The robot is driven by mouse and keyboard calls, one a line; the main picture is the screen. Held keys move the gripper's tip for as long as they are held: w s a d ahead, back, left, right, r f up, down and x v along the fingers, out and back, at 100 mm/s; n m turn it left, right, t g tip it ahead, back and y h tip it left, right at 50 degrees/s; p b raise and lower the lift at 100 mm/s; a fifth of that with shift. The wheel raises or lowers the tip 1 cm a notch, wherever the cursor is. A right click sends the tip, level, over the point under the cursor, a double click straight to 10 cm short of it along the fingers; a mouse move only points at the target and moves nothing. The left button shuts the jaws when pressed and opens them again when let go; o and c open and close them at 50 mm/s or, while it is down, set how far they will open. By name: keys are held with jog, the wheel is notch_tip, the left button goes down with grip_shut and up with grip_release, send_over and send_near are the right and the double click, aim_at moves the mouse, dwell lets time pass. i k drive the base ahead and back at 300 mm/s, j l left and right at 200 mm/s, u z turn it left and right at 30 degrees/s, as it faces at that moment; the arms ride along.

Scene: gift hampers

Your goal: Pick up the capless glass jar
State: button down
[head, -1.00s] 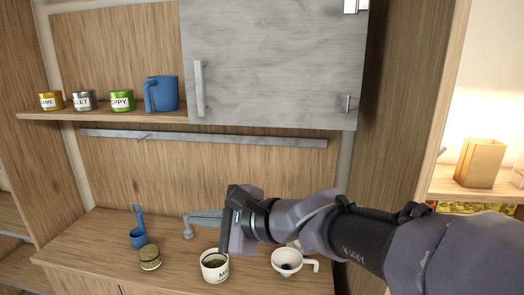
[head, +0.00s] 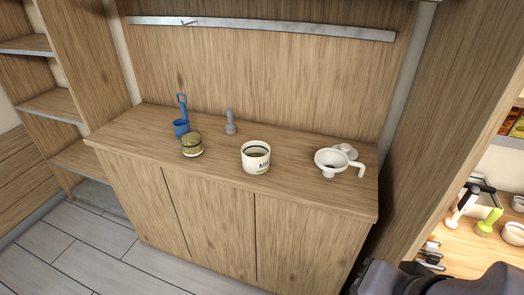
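A small round jar (head: 192,145) filled with brownish-green grains stands upright on the wooden counter in the head view, left of centre. It looks like glass with no cap seen on it, though it is too small to be sure. A white pot (head: 256,164) with dark lettering stands open to its right, with some contents inside. My gripper is out of view. Only a dark part of my arm shows at the lower right corner, well away from the jar.
A blue scoop (head: 181,128) stands just behind the jar. A grey upright piece (head: 231,126) is at the back. A white funnel (head: 330,170) with a handle and a small white item (head: 346,150) sit at right. The counter's (head: 125,137) left end is clear.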

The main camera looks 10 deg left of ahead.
aim_at(191, 139)
jog(key=u, duration=1.25)
jog(key=i+j+z, duration=0.15)
jog(key=i+j, duration=0.15)
jog(key=i+j+z, duration=0.1)
jog(key=i+j, duration=0.2)
jog(key=i+j+z, duration=0.15)
jog(key=i+j, duration=0.15)
jog(key=i+j+z, duration=0.15)
jog(key=j, duration=0.25)
jog(key=i+j+z, duration=0.1)
jog(key=i+j, duration=0.2)
jog(key=i+j+z, duration=0.15)
jog(key=j, duration=0.4)
jog(key=i+j+z, duration=0.15)
jog(key=i+j, duration=0.15)
jog(key=j, duration=0.15)
